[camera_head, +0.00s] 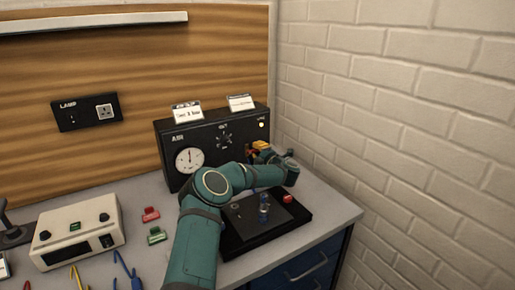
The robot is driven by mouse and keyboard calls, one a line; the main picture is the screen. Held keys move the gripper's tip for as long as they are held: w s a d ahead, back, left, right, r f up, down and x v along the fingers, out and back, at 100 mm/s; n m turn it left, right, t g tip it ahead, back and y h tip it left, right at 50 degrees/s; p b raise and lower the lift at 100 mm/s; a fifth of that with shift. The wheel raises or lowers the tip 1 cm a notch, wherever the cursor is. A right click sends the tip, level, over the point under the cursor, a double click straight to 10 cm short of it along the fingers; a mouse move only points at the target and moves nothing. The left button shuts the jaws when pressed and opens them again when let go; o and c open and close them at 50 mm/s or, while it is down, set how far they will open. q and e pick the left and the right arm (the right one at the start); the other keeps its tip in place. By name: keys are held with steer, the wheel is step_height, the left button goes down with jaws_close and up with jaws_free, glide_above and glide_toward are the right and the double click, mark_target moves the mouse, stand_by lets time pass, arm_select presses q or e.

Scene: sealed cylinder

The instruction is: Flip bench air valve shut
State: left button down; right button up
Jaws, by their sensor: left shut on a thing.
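The black air box (174,154) stands at the back of the bench against the wooden board. It has a white round gauge (189,160), a dark knob (224,138) and a small lit lamp (262,125). The orange-yellow valve lever (259,145) shows at the right of its front face. My left arm reaches up from below and bends right across the box's lower front. My left gripper (263,156) is at the lever and shut on it. The fingertips and the lever's lower part are mostly hidden by my arm. My right gripper is not in view.
A black base plate (240,245) with a small clear-blue cylinder (264,208) and a red button (288,198) lies below my wrist. A cream instrument (75,232), red and green clips (151,214) and cables lie left. A brick wall (400,110) closes the right side.

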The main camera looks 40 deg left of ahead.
arm_select(q)
steer(key=c, duration=1)
jaws_free()
steer(key=shift+o, duration=0.2)
steer(key=v, duration=1.2)
